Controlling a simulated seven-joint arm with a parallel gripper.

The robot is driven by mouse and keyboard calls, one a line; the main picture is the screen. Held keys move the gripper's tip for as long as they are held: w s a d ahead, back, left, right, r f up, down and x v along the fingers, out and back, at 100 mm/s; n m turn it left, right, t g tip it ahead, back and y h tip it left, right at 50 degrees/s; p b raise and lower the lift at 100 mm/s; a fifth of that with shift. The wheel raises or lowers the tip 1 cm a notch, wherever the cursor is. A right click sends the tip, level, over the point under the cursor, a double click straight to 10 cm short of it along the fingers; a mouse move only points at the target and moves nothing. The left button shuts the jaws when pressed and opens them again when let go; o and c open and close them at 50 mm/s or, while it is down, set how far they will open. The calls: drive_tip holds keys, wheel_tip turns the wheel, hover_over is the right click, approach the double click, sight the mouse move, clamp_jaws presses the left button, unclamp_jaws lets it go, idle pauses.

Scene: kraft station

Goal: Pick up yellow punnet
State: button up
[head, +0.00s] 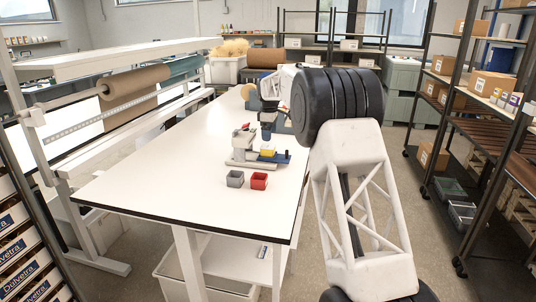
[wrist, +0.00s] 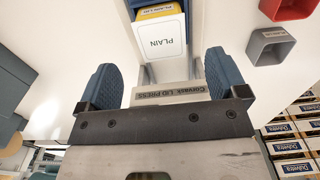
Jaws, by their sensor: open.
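The yellow punnet (head: 267,151) sits at the lid press (head: 244,150) on the white table. My gripper (head: 267,134) is above the press, close over the punnet in the head view. In the wrist view my gripper (wrist: 161,64) has its two blue fingers wide apart, with nothing held between them. The punnet lies beyond the fingertips, apart from them.
A grey punnet (head: 235,179) and a red punnet (head: 259,181) stand on the table in front of the press. A blue base part (head: 282,157) extends right of the press. The table's left and front areas are clear. Shelves with boxes stand at right.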

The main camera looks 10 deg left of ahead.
sight(269, 146)
drive_tip(key=shift+f, duration=1.05)
drive_tip(key=shift+f, duration=0.1)
drive_tip(key=shift+f, duration=2.45)
drive_tip(key=c, duration=1.1)
drive_tip(key=shift+o, duration=0.2)
drive_tip(key=shift+r, duration=0.1)
